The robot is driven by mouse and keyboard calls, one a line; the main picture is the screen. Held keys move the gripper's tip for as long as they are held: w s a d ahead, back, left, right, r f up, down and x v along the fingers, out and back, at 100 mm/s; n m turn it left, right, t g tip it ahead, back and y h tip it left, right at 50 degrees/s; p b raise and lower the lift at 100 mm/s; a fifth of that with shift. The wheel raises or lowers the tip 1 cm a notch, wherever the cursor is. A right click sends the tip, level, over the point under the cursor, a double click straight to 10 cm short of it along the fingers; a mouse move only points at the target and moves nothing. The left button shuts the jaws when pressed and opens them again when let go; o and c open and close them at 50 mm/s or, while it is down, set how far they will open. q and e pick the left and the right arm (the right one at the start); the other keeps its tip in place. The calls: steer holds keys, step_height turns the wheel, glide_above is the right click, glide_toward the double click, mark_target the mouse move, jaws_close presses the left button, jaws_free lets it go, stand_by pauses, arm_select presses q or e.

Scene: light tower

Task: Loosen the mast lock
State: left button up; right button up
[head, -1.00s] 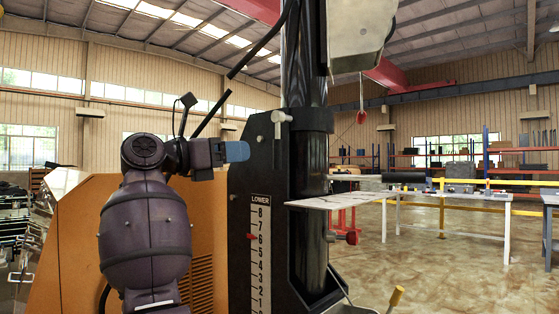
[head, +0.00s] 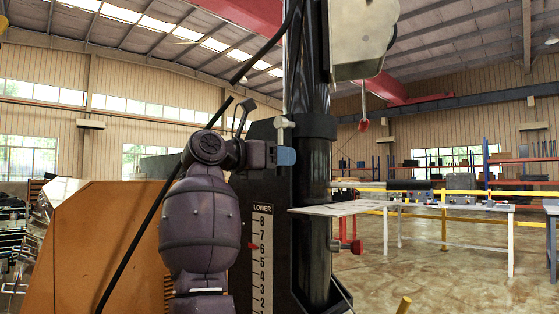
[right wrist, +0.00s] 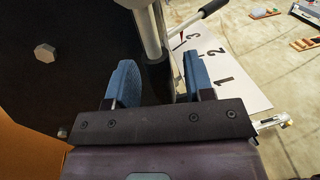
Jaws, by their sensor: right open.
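A silver T-shaped handle (head: 283,123) sticks out near the top of the black mast housing (head: 262,192); it looks like the mast lock. My right gripper (head: 286,155) is just below this handle in the head view; I cannot tell whether they touch. In the right wrist view, the blue fingers of my right gripper (right wrist: 157,60) stand apart. A pale cylinder (right wrist: 150,30) with a dark collar shows between and beyond them; I cannot tell whether it is part of the lock. My left gripper is not in view.
A red knob (head: 355,246) sits lower on the mast's right side. The number scale (head: 262,262) runs down the housing. An orange cabinet (head: 100,250) stands at the left. Tables (head: 450,206) stand behind at the right.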

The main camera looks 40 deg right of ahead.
steer(key=shift+s+d, duration=0.1)
steer(key=shift+d, duration=0.15)
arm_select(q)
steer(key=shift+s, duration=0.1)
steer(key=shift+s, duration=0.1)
arm_select(e)
jaws_close()
